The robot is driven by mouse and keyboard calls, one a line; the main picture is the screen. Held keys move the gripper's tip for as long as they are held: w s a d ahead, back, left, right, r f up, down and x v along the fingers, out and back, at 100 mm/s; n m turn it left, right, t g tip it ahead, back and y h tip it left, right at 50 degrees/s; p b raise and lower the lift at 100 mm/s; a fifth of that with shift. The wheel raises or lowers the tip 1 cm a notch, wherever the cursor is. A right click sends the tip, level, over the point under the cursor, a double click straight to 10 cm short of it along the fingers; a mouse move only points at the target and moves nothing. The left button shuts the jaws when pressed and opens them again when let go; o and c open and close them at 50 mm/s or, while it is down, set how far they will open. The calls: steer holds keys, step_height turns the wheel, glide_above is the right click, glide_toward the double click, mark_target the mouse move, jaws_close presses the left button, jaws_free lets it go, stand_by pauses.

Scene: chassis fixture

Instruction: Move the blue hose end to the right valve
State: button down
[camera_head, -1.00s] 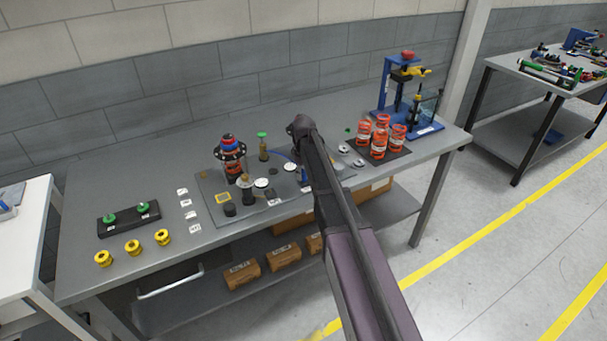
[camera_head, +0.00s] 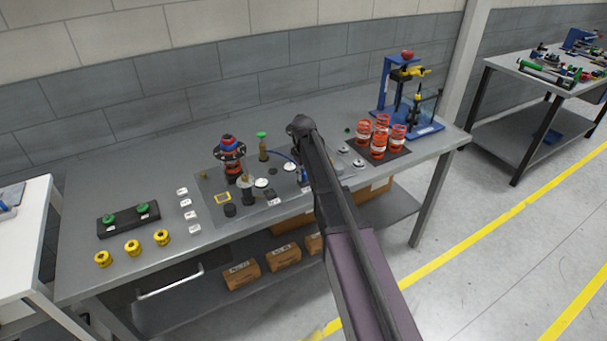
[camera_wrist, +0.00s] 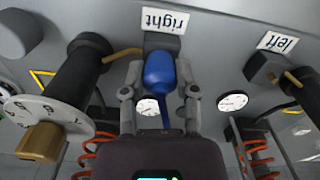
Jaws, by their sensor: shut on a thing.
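The blue hose end (camera_wrist: 158,76) is between the two fingers of my gripper (camera_wrist: 161,90), which is shut on it. In the wrist view its far end overlaps a dark grey block (camera_wrist: 162,42) beside the "right" label (camera_wrist: 165,20). I cannot tell whether it touches or is seated there. The "left" label (camera_wrist: 277,42) stands by another dark block (camera_wrist: 262,68) with a brass piece, to the right. In the head view, part of the blue hose (camera_head: 283,154) shows just left of my arm; my arm hides the gripper's fingers.
A black cylinder (camera_wrist: 82,72) with a brass stem and a white dial (camera_wrist: 45,112) are close left of my gripper. A round gauge (camera_wrist: 232,101) and an orange coil (camera_wrist: 258,150) are at right.

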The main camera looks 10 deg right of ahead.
steer(key=shift+f, duration=0.15)
steer(key=shift+c, duration=1.5)
jaws_free()
steer(key=shift+r, duration=0.2)
step_height(320, 180, up, 7)
steer(key=p, duration=0.7)
steer(key=shift+f, duration=0.1)
steer(key=s+m, duration=0.5)
steer(key=s, duration=2.4)
steer(key=shift+m, duration=0.4)
